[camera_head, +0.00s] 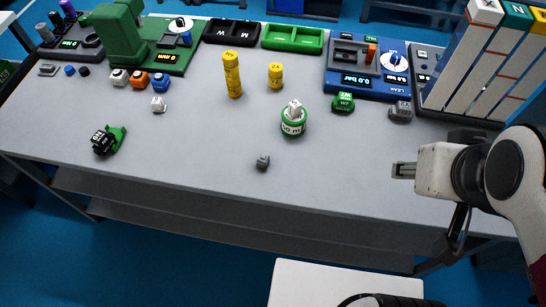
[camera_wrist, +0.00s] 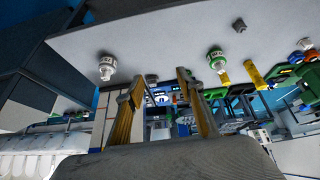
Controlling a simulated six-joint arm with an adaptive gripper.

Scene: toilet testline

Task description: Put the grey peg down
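A small grey peg (camera_head: 262,161) lies on the grey table near its front edge, left of my arm. It also shows in the wrist view (camera_wrist: 240,24) at the upper right, well away from the fingers. My gripper (camera_head: 403,170) is over the right front part of the table, to the right of the peg and apart from it. In the wrist view the two fingers (camera_wrist: 160,77) stand apart with a gap between them. Nothing is seen held in the gap.
A green-ringed part (camera_head: 293,122) and two yellow cylinders (camera_head: 232,75) stand behind the peg. A black and green part (camera_head: 108,140) lies at left. A blue station (camera_head: 366,80) and a tall rack (camera_head: 465,65) stand at the back right. The table around the peg is clear.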

